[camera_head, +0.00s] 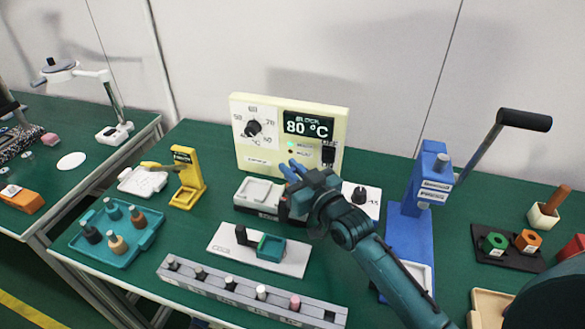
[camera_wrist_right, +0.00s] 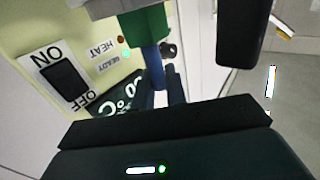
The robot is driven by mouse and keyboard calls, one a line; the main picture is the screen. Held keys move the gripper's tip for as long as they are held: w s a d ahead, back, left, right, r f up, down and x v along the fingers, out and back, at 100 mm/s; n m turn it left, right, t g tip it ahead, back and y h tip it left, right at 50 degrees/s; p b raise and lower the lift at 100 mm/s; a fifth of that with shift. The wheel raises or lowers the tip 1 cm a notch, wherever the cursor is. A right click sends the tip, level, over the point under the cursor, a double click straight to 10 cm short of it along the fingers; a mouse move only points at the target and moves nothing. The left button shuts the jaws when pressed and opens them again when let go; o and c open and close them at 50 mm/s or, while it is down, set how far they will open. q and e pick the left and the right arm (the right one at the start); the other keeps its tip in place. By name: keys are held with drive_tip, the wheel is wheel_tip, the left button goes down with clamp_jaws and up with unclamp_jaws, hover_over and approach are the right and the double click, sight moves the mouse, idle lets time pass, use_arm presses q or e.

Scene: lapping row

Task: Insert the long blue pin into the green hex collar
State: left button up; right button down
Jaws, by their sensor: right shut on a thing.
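My right gripper (camera_head: 291,170) is in the middle of the head view, in front of the cream heater panel and above the table. It is shut on a slim blue piece, which I take to be the long blue pin (camera_wrist_right: 149,62); the right wrist view shows it only in part, beside a green patch. The gripper hides much of it in the head view. A green hex collar (camera_head: 495,243) sits on a black holder at the right, next to an orange collar, well apart from my gripper. My left gripper is not in view.
The cream panel (camera_head: 245,165) reads 80 °C. A blue lever press (camera_head: 408,230) stands between my gripper and the green collar. A white plate (camera_head: 230,252), a grey peg rail (camera_head: 205,288), a teal tray (camera_head: 100,262) and a yellow stand (camera_head: 188,185) occupy the table's front and left.

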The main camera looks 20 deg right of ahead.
drive_tip(key=shift+f+b, duration=0.4)
drive_tip(key=shift+f, duration=0.4)
drive_tip(key=c, duration=1.3)
unclamp_jaws()
drive_tip(key=shift+c, duration=0.2)
drive_tip(key=v, duration=1.3)
drive_tip(key=shift+s, duration=0.15)
